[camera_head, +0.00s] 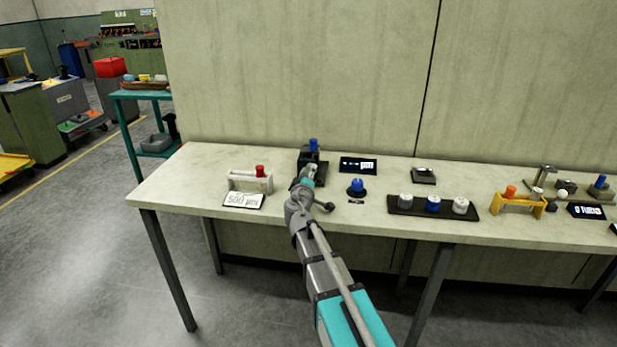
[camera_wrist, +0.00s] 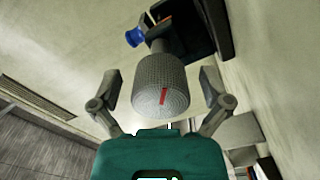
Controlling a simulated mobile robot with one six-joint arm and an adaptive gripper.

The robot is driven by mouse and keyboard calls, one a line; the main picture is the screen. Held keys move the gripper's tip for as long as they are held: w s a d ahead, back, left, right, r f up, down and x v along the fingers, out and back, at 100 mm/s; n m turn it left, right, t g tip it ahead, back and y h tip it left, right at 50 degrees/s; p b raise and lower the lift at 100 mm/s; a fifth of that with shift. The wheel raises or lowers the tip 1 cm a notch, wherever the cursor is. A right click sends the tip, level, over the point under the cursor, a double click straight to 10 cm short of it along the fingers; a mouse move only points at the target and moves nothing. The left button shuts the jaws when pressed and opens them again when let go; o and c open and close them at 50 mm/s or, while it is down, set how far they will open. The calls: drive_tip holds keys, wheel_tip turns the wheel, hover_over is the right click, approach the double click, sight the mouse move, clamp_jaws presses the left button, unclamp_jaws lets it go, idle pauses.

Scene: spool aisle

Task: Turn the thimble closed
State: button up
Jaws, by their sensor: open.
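The thimble (camera_wrist: 160,88) is a grey knurled cylinder with a red line on its end face, in the middle of the wrist view. It sits on a dark stand (camera_wrist: 203,25) with a blue knob (camera_wrist: 135,37) beside it. My gripper (camera_wrist: 159,80) is open, with one finger on each side of the thimble and a visible gap on both sides. In the head view the dark stand with its blue knob (camera_head: 313,145) is at the bench's back left, and my gripper (camera_head: 307,174) is in front of it.
The pale bench (camera_head: 160,190) stands against a wall. A white frame with a red knob (camera_head: 260,171) and a "500 µm" card (camera_head: 243,200) are to the left. A blue knob (camera_head: 357,187), a black tray (camera_head: 470,212) and a yellow frame (camera_head: 518,208) are to the right.

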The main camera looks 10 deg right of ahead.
idle(0.3)
drive_tip(key=v, duration=1.2)
idle(0.4)
drive_tip(key=n, duration=0.6)
drive_tip(key=shift+s+a, duration=0.1)
drive_tip(key=shift+a, duration=0.1)
drive_tip(key=n, duration=0.4)
drive_tip(key=shift+a, duration=0.15)
drive_tip(key=shift+s+n, duration=0.1)
drive_tip(key=shift+n, duration=1.7)
drive_tip(key=shift+x, duration=6.9)
drive_tip(key=shift+a, duration=0.1)
